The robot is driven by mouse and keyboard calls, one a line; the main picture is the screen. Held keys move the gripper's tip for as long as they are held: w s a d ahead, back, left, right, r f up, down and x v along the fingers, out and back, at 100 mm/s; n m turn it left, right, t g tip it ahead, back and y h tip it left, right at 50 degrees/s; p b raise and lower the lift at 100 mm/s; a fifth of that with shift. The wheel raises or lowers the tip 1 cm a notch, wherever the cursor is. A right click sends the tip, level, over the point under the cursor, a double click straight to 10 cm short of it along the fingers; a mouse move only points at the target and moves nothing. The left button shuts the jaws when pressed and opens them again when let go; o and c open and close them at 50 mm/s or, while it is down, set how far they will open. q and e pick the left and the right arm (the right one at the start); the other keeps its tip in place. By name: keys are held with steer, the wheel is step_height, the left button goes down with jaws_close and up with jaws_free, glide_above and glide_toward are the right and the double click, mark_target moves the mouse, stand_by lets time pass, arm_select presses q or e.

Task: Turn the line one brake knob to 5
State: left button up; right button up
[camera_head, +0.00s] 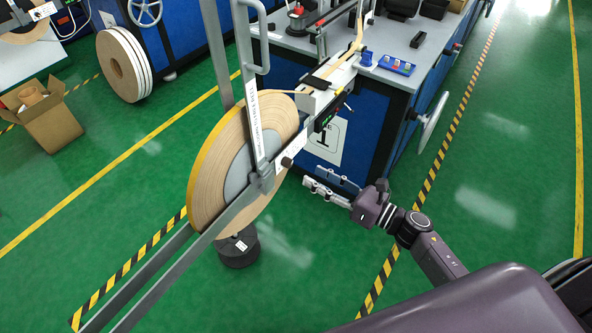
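The large tape reel (215,180) of line one hangs upright on a grey metal frame in the middle of the view. A small dark knob (287,162) sits at the lower end of a light plate in front of the reel and looks like the brake knob. Its setting is too small to read. My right gripper (311,177) is just right of and below this knob in the picture, apart from it. Its two fingers are spread, with nothing visible between them. My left gripper is not in view.
The blue machine (357,120) with a "1" sign stands behind my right gripper. A black round weight (238,248) is under the reel. A cardboard box (50,118) and another reel (124,64) are at the left. Green floor is clear at the right.

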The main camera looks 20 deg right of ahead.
mark_target(291, 164)
steer(key=p+x, duration=0.1)
steer(key=x, duration=0.5)
steer(key=shift+w+a+r, duration=0.1)
steer(key=shift+a+r, duration=0.1)
steer(key=shift+a, duration=0.05)
steer(key=shift+w+a+f, duration=0.1)
steer(key=shift+w+a, duration=0.2)
steer(key=shift+w, duration=0.15)
steer(key=c, duration=0.7)
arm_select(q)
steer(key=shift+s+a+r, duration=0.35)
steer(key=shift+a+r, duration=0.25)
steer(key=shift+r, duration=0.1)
arm_select(e)
jaws_close()
